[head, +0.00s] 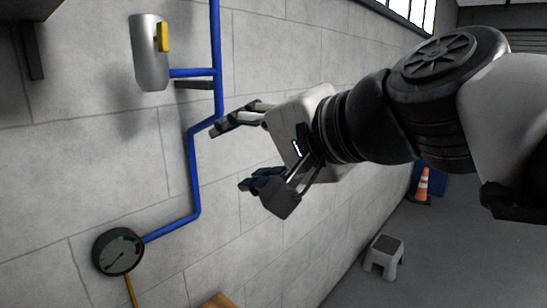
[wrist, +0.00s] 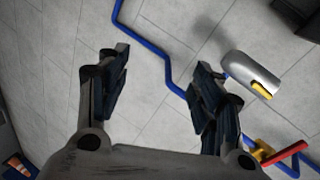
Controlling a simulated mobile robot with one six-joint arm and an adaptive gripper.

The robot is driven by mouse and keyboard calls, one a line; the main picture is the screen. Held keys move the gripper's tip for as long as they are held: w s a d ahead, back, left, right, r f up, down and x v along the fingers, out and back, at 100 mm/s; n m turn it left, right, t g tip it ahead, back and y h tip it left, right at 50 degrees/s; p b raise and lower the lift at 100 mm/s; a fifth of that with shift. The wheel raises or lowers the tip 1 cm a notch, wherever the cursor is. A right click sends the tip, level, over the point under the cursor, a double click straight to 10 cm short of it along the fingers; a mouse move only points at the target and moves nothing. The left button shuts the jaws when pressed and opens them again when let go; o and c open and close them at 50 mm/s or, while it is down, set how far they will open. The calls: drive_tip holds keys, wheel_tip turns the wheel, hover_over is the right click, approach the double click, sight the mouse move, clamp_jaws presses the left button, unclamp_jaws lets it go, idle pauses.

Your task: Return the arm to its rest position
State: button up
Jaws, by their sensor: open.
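My gripper (head: 228,156) is open and empty in the head view, at the end of my arm, which reaches in from the right. Its fingers point left, toward the blue pipe on the block wall. In the wrist view both fingers of my gripper (wrist: 155,85) are spread wide, with only wall and pipe seen between them. No object is held. The gap between the fingertips and the wall is hard to judge.
A grey cylinder (head: 149,60) with a yellow lever (head: 163,37), a blue pipe (head: 194,165) and a round gauge (head: 118,251) are on the wall. A red handle (wrist: 284,153) shows in the wrist view. A stool (head: 384,256) and a cone (head: 422,185) stand on the floor.

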drive_tip(key=s+d+f+n+g+h, duration=0.1)
drive_tip(key=s+d+f, duration=0.4)
drive_tip(key=f, duration=0.6)
drive_tip(key=s+d+f+n+g+h+b, duration=0.1)
drive_tip(key=s+d+f+h, duration=0.4)
drive_tip(key=f, duration=0.6)
drive_tip(key=s+d+f+n+g+h, duration=0.3)
drive_tip(key=s+d+f, duration=0.3)
drive_tip(key=f, duration=0.5)
drive_tip(key=shift+s+d+f+n+b, duration=0.4)
drive_tip(key=shift+d+n, duration=0.2)
drive_tip(key=shift+d, duration=0.3)
